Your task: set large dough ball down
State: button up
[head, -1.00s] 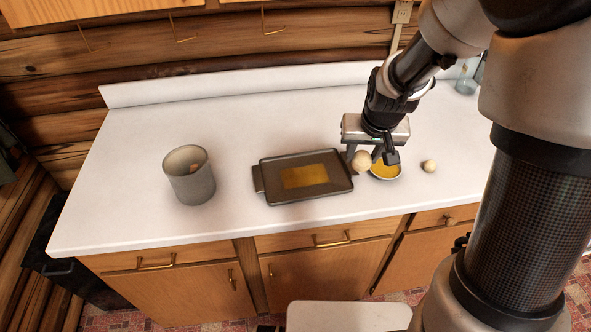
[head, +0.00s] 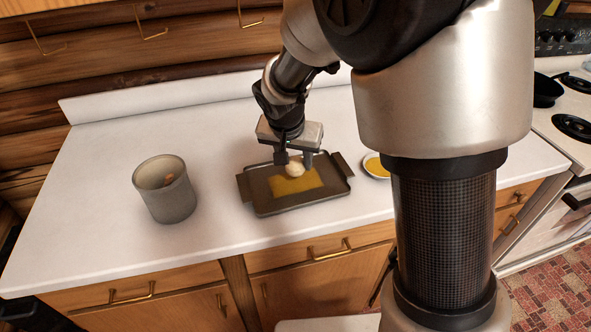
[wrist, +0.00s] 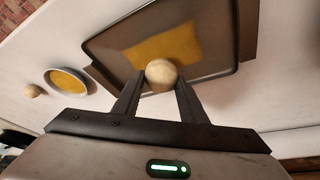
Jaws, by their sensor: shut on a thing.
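The large dough ball (head: 294,168) is pale and round. My gripper (head: 294,160) is shut on it, over the back part of the dark tray (head: 270,207). In the wrist view the dough ball (wrist: 161,74) sits between the two fingertips, in front of the tray (wrist: 110,48). The tray has a yellow rectangle (head: 292,185) on its floor. I cannot tell whether the ball touches the tray.
A grey pot (head: 166,192) stands to the left on the white counter. A bowl with yellow contents (head: 376,165) is right of the tray. A smaller dough ball (wrist: 32,91) lies beside the bowl in the wrist view. A stove (head: 565,105) is at the right.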

aim_at(295, 168)
jog(key=shift+f, duration=1.65)
jog(key=shift+f+b, duration=0.2)
jog(key=shift+b, duration=0.2)
jog(key=o, duration=1.1)
jog(key=shift+r, duration=0.1)
